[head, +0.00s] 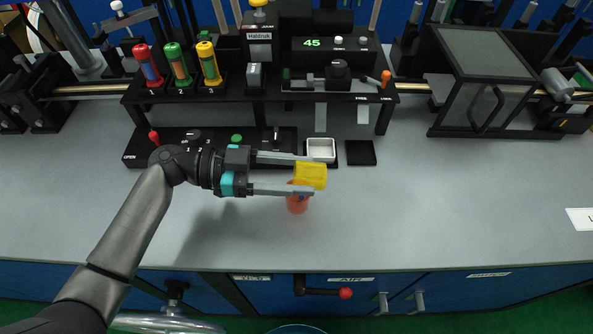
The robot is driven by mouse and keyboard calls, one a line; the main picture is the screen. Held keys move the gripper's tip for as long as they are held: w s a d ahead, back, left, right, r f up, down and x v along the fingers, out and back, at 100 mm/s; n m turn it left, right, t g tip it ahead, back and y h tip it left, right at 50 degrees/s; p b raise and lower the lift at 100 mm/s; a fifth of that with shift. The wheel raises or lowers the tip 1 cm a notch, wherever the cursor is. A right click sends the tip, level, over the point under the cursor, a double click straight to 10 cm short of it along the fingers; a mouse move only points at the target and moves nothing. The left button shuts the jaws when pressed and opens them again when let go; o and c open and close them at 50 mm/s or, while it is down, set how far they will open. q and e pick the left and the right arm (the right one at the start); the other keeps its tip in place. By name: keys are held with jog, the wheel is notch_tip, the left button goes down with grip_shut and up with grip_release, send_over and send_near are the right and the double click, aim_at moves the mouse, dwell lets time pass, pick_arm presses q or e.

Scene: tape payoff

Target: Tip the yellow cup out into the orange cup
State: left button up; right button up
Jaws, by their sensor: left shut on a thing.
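The yellow cup (311,175) is held between the fingers of my left gripper (301,176). It lies tipped on its side in the air, close above the orange cup. The orange cup (297,204) stands on the grey bench just below, partly hidden by the lower finger. A small blue spot shows at the orange cup's rim; I cannot tell what it is. The yellow cup's inside is not visible. My right gripper is not in view.
A white square tray (320,150) and a black pad (360,153) lie just behind the cups. A black control panel (140,150) is behind my left gripper. A machine with a "45" display (313,43) stands at the back. The bench right of the cups is clear.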

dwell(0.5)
pick_arm(q)
jog(key=shift+r+p, duration=1.4)
jog(key=shift+r, duration=1.1)
